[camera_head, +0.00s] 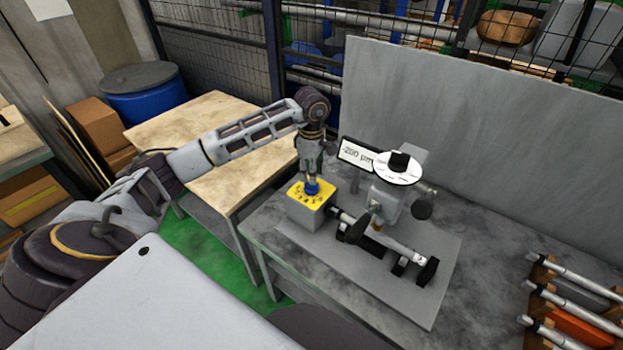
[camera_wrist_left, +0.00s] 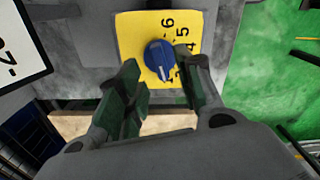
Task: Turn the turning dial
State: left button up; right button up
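The turning dial (camera_head: 312,187) is a small blue knob on a yellow, numbered plate (camera_head: 297,191) on top of a grey box. In the left wrist view the dial (camera_wrist_left: 160,58) shows a white pointer mark, with digits such as 4, 5 and 6 around it. My left gripper (camera_head: 312,177) points down just over the dial. Its two fingers are apart, one on each side of the dial in the wrist view. Whether they touch it I cannot tell. My right gripper is in neither view.
A cylindrical grinder (camera_head: 387,205) stands right of the dial box, with a white sign (camera_head: 357,155) close to my left gripper. A rack with several shafts (camera_head: 575,300) is at the far right. A wooden-topped table (camera_head: 190,125) stands at left.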

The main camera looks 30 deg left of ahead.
aim_at(310, 190)
pick_arm(q)
jog(key=shift+f, duration=1.85)
grip_shut()
